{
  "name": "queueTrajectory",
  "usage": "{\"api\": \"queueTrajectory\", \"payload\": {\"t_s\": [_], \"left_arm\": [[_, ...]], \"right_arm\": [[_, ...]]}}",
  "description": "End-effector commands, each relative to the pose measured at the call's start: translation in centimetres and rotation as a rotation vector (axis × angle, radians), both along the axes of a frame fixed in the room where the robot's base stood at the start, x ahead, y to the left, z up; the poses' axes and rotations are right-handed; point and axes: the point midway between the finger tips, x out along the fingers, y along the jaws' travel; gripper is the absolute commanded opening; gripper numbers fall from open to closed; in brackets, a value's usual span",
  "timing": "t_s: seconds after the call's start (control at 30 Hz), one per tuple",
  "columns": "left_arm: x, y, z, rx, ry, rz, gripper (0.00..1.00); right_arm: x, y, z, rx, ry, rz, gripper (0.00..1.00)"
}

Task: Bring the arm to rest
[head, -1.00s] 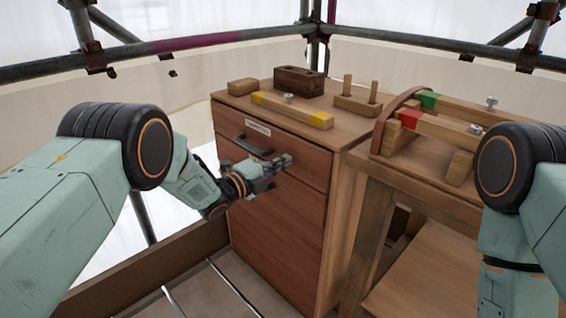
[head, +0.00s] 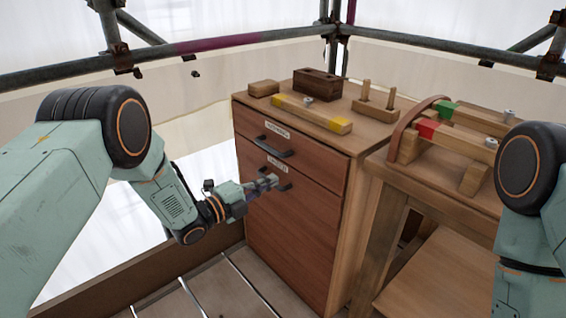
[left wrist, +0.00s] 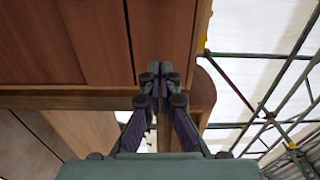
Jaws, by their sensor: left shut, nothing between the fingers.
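My left gripper (head: 272,184) is shut and empty. In the head view it is in front of the wooden cabinet (head: 290,235), overlapping the lower drawer's handle (head: 285,186); I cannot tell whether it touches. In the left wrist view the closed fingers (left wrist: 160,75) point at brown wood panels. The upper drawer handle (head: 274,149) is clear of the gripper, and both drawers look closed. My right arm (head: 530,210) comes in at the right edge, its gripper out of view.
On the cabinet top are a yellow-ended bar (head: 310,114), a dark brown block (head: 317,84), a small wooden block (head: 263,88) and a two-peg stand (head: 376,105). A wooden bench (head: 430,187) with a red-and-green-marked frame (head: 450,135) stands right. Scaffold tubes (head: 220,45) run behind.

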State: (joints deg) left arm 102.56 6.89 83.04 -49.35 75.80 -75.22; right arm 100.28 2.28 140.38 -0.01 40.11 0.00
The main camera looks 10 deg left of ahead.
Motion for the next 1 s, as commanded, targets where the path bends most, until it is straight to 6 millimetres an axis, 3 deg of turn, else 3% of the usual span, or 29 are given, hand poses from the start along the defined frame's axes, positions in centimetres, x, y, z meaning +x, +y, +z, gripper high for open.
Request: {"api": "queueTrajectory", "payload": {"t_s": [0.17,0.27,0.37,0.5,0.7,0.83,1.0], "left_arm": [[0.0,1.0,-1.7,-0.133,0.192,0.062,0.0],[-1.7,2.4,-5.4,-0.277,0.439,0.185,0.0],[-5.2,3.8,-9.8,-0.435,0.714,0.353,0.0],[-12.2,5.5,-15.2,-0.633,1.057,0.628,0.0],[-24.4,7.5,-19.6,-0.827,1.404,1.045,0.0],[-32.8,8.5,-20.2,-0.892,1.553,1.325,0.0],[-42.3,9.5,-18.9,-0.885,1.662,1.616,0.0]], "right_arm": [[0.0,0.0,0.0,0.0,0.0,0.0,0.4],[0.0,0.0,0.0,0.0,0.0,0.0,0.4],[0.0,0.0,0.2,0.0,0.0,0.0,0.4],[0.0,0.0,0.6,0.0,0.0,0.0,0.4],[0.0,0.0,1.3,0.0,0.0,0.0,0.4],[0.0,0.0,1.8,0.0,0.0,0.0,0.4],[0.0,0.0,2.5,0.0,0.0,0.0,0.4]]}}
